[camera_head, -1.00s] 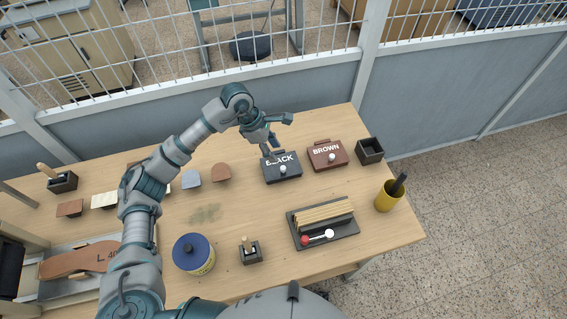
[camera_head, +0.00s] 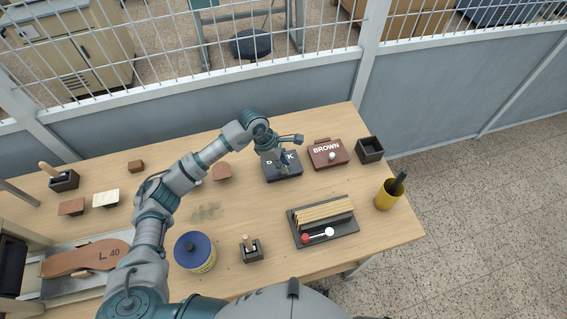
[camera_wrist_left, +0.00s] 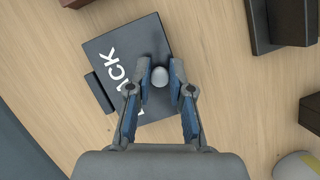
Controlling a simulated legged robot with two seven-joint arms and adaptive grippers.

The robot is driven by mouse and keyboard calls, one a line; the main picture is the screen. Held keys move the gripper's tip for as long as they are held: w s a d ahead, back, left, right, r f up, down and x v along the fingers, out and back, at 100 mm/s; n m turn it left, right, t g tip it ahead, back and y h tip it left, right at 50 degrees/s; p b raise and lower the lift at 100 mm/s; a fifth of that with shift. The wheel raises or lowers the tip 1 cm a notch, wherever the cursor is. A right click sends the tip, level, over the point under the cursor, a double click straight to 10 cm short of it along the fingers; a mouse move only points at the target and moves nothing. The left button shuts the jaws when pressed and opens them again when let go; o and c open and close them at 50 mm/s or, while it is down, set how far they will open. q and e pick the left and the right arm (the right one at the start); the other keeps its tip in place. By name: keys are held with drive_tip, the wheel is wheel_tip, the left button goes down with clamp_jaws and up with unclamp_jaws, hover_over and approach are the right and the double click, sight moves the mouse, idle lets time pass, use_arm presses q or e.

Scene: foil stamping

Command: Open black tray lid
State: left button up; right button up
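The black tray (camera_head: 288,178) has a closed flat dark lid with white lettering and a round pale knob. It sits on the table left of the brown tray. My left gripper (camera_head: 284,166) is right over the lid and hides part of the lettering. In the left wrist view, the black lid (camera_wrist_left: 112,50) lies below the gripper (camera_wrist_left: 161,68). The fingers are apart, one on each side of the knob (camera_wrist_left: 160,77). I cannot tell whether they touch it. My right gripper is not in view.
The brown tray (camera_head: 326,160) stands close on the right, with a dark open box (camera_head: 369,151) beyond it. In front are a dark holder (camera_head: 345,231) with wooden strips, a yellow cup (camera_head: 387,197) and a blue-lidded can (camera_head: 194,250).

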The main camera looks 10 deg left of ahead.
use_arm(q)
drive_tip(key=shift+a, duration=0.1)
clamp_jaws()
drive_tip(key=shift+w+a, duration=0.1)
drive_tip(key=shift+a, duration=0.1)
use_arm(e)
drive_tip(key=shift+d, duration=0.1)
